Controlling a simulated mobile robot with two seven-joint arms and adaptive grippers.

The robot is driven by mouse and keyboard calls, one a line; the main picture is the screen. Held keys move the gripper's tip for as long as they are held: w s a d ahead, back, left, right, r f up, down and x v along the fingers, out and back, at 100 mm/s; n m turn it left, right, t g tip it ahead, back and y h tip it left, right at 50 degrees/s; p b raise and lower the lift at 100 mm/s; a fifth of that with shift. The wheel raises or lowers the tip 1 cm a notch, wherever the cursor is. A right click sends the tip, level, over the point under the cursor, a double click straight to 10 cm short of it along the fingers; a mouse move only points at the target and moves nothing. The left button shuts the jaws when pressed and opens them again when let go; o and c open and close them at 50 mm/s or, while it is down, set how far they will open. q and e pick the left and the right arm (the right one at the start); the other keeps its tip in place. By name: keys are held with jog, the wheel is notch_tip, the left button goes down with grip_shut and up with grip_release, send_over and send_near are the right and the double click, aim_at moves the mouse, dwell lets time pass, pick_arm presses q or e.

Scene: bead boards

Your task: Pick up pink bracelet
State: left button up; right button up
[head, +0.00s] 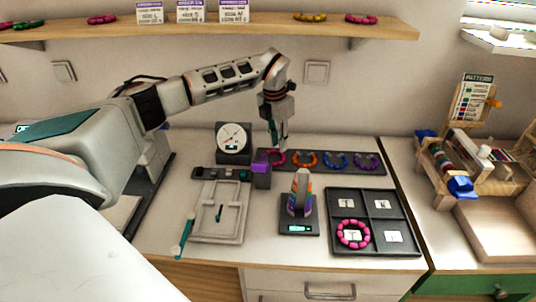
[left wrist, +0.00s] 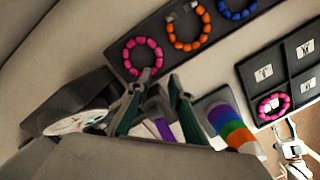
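One pink bracelet (head: 276,167) lies at the left end of the dark display board (head: 330,170) and shows whole in the left wrist view (left wrist: 155,50). Another pink bracelet (head: 342,240) lies in the front-left compartment of the dark sorting tray (head: 374,246). It also shows in the left wrist view (left wrist: 265,113). My left gripper (head: 279,142) points down above the board's left end, close to the first pink bracelet. In the left wrist view its two fingers (left wrist: 155,105) are apart, and no bracelet is between them.
Orange (head: 305,166), blue (head: 335,167) and purple bracelets (head: 367,169) share the board. More bracelets lie on the wall shelf (head: 270,30).

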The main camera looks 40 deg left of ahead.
aim_at(281, 160)
pick_arm(q)
jog(key=shift+w+d+f, duration=0.1)
jog(key=shift+w+f, duration=0.1)
jog(key=shift+f, duration=1.25)
jog(key=f, duration=0.2)
jog(key=w+f, duration=0.1)
jog(key=f, duration=0.1)
jog(key=shift+f, duration=0.4)
jog(key=shift+c, duration=0.5)
grip_shut()
